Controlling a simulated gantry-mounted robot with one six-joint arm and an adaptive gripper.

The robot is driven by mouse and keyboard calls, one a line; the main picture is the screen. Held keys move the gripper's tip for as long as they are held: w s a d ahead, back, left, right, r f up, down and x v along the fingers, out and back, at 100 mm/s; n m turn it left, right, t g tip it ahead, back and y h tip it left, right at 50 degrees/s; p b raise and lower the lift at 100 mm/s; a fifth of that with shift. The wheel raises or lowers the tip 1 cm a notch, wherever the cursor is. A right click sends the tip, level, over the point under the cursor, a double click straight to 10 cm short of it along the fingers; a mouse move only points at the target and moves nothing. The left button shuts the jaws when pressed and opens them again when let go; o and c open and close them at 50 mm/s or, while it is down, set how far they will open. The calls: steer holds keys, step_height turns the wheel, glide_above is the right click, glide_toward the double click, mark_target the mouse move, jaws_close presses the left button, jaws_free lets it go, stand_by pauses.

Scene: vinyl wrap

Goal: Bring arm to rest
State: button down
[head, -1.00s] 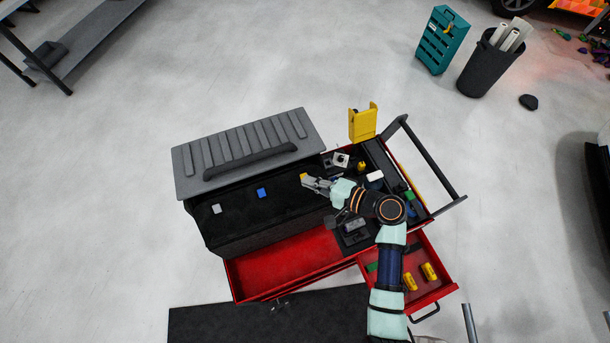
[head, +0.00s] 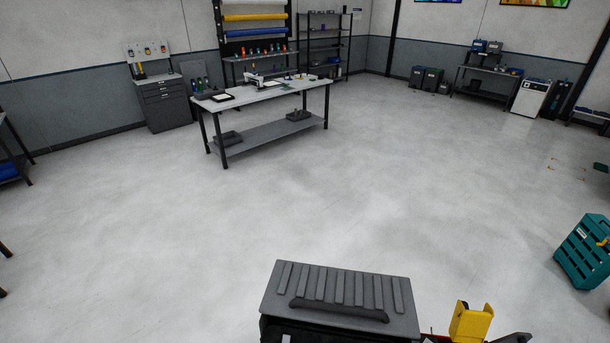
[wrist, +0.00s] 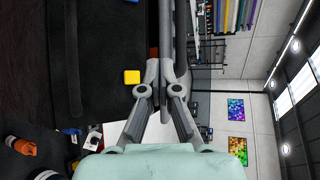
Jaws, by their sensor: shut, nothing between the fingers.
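My gripper (wrist: 167,76) shows in the wrist view with its two grey fingers together and nothing between them. It is over the edge of a black tool box interior (wrist: 105,40). A yellow block (wrist: 132,77) lies in that interior, just left of the fingertips, apart from them. My arm and gripper are not in the head view. There, the grey ribbed lid (head: 340,295) of the tool box shows at the bottom.
A yellow holder (head: 471,321) stands right of the lid. A teal case (head: 584,251) stands at the far right. A grey workbench (head: 270,93) is further back, with open floor between. Dark and orange items (wrist: 22,146) show at the wrist view's lower left.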

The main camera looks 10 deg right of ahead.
steer(key=w+a+r+n+g+p, duration=0.1)
steer(key=w+a+r+n+g, duration=0.1)
steer(key=w+a+r+n, duration=0.3)
steer(key=w+a+r+n+g, duration=0.1)
steer(key=a+n, duration=0.3)
steer(key=a, duration=0.3)
steer(key=s+a+r+n+t+h+p, duration=0.1)
steer(key=s+a+r+n+h, duration=0.2)
steer(key=a+r+n, duration=0.5)
steer(key=a+r, duration=0.5)
steer(key=r, duration=0.3)
steer(key=shift+a+r+h+p, duration=0.3)
steer(key=shift+r+p, duration=0.05)
steer(key=shift+r, duration=0.05)
